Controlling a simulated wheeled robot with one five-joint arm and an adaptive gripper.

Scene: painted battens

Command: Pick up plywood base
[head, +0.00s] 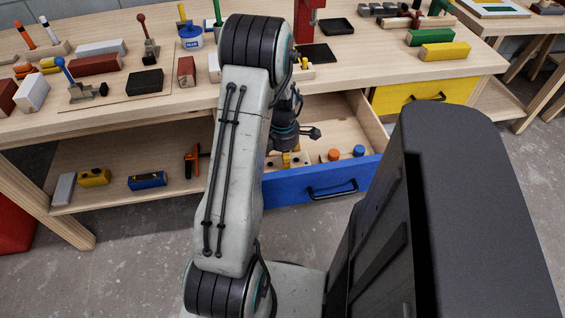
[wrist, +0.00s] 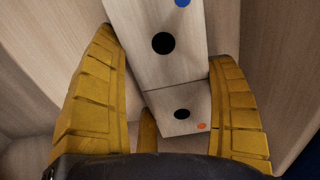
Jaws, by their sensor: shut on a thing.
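The plywood base (wrist: 180,85) shows pale in the wrist view, between my yellow fingers. It has two dark round holes, a blue dot at its far end and an orange dot on its near, lower-looking part. My gripper (wrist: 163,52) is shut on it, with one finger along each side. In the head view my gripper (head: 290,160) is down inside the open blue drawer (head: 285,192). There a pale part of the base (head: 303,158) shows beside the fingers, and my arm hides much of the rest.
An orange knob (head: 333,155) and a blue knob (head: 359,151) are in the drawer, right of my gripper. The drawer's walls are close around it. The workbench top (head: 350,75) overhangs behind, crowded with blocks and tools. An orange clamp (head: 191,160) is on the lower shelf.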

